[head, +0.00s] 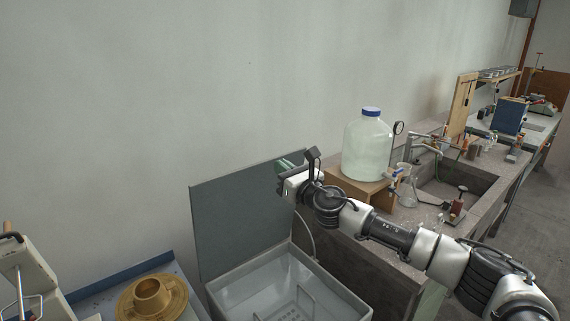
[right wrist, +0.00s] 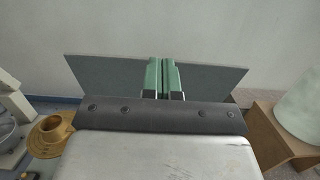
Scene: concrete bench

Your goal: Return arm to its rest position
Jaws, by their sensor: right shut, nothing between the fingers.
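My right arm comes in from the lower right in the head view and reaches over the bench edge toward the grey upright panel. My right gripper (head: 286,163) is in front of that panel (head: 235,215), near its top right corner, partly hidden by my wrist. In the right wrist view its two green fingers (right wrist: 160,76) are together with nothing between them, and the panel (right wrist: 100,72) is behind them. My left gripper is in neither view.
A grey open basin (head: 335,295) lies below my right gripper. A large bottle with a blue cap (head: 368,145) stands on a wooden stand (head: 350,187) close to my wrist. A glass flask (head: 408,192) and sink (head: 455,180) are farther right. A brass-coloured part (head: 152,298) sits at lower left.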

